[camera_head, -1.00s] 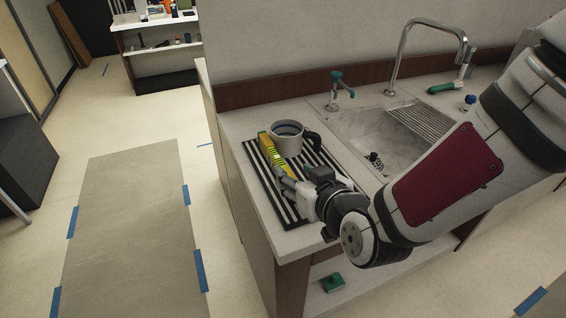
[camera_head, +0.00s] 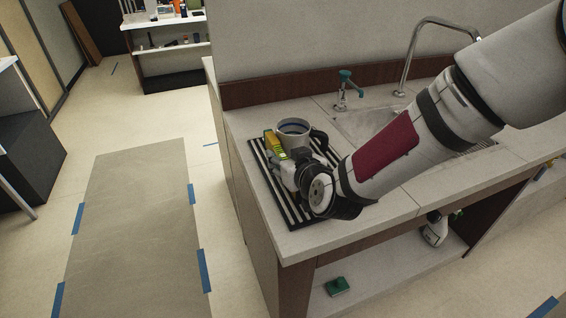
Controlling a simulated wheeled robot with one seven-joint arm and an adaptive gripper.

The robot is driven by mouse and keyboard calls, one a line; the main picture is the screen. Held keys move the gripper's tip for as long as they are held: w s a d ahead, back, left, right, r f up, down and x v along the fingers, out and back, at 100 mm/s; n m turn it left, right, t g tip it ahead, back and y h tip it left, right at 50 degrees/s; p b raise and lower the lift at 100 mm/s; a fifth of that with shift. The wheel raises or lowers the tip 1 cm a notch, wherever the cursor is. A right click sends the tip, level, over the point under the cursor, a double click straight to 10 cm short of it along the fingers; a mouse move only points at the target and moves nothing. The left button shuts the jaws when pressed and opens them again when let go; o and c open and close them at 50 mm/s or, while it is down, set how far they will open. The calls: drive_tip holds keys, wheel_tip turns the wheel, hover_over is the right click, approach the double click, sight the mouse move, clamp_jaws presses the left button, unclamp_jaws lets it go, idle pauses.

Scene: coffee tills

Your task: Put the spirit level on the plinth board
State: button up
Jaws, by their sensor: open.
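The spirit level (camera_head: 271,141), yellow-green, lies on the black-and-white striped mat (camera_head: 290,211) at the left end of the counter, beside a grey mug (camera_head: 293,129). My gripper (camera_head: 279,162) is open, low over the mat at the near part of the level. My wrist hides much of the level and most of the fingers, so I cannot tell whether they touch it. I cannot tell for certain which thing is the plinth board; a brown board (camera_head: 80,36) leans by the wall at the far left.
A green sponge (camera_head: 336,286) lies on the lower shelf. The floor left of the counter is open, with a taped grey mat (camera_head: 135,235).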

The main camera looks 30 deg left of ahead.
drive_tip(key=shift+c, duration=0.5)
clamp_jaws()
drive_tip(key=shift+a, duration=0.1)
drive_tip(key=shift+r, duration=0.15)
